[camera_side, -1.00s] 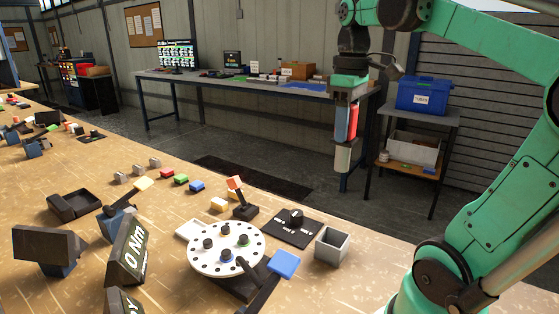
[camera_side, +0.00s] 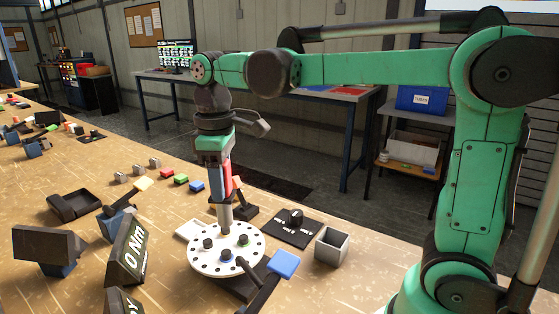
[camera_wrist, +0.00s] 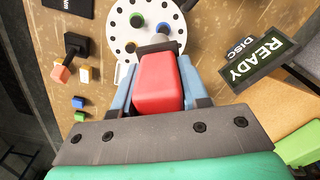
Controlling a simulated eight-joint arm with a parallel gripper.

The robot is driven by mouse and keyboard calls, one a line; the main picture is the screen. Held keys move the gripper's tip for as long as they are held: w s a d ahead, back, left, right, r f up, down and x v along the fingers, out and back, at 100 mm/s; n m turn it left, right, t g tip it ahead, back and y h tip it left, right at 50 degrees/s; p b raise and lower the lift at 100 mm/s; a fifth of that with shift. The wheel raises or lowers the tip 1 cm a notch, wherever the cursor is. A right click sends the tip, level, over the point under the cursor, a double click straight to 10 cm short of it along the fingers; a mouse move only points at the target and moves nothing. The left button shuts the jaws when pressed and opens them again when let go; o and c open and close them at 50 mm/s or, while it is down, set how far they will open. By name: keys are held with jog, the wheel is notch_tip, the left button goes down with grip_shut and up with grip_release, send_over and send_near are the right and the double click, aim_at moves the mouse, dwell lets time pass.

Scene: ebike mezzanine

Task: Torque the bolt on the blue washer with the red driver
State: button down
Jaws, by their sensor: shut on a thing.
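My gripper (camera_side: 218,178) is shut on the red driver (camera_wrist: 158,82) and holds it upright, its grey shaft (camera_side: 225,218) pointing down. The shaft's lower end is over the far part of the white round disc (camera_side: 198,262), hiding the bolt there; I cannot tell whether it touches. The bolt on the blue washer (camera_side: 226,255) stands at the disc's near side, apart from the shaft; it also shows in the wrist view (camera_wrist: 162,28). A bolt with a green washer (camera_side: 243,240) is at the right. Another dark bolt (camera_side: 208,243) is at the left.
A display reading "0 Nm" (camera_side: 130,250) stands left of the disc. A blue square pad on an arm (camera_side: 284,264) is at its front right. Small coloured blocks lie behind.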

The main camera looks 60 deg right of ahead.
aim_at(222, 225)
jog(key=shift+w+a+f, duration=0.1)
jog(key=shift+a+f, duration=0.3)
jog(key=shift+f, duration=2.5)
jog(key=shift+f, duration=0.5)
jog(key=shift+r, duration=2.55)
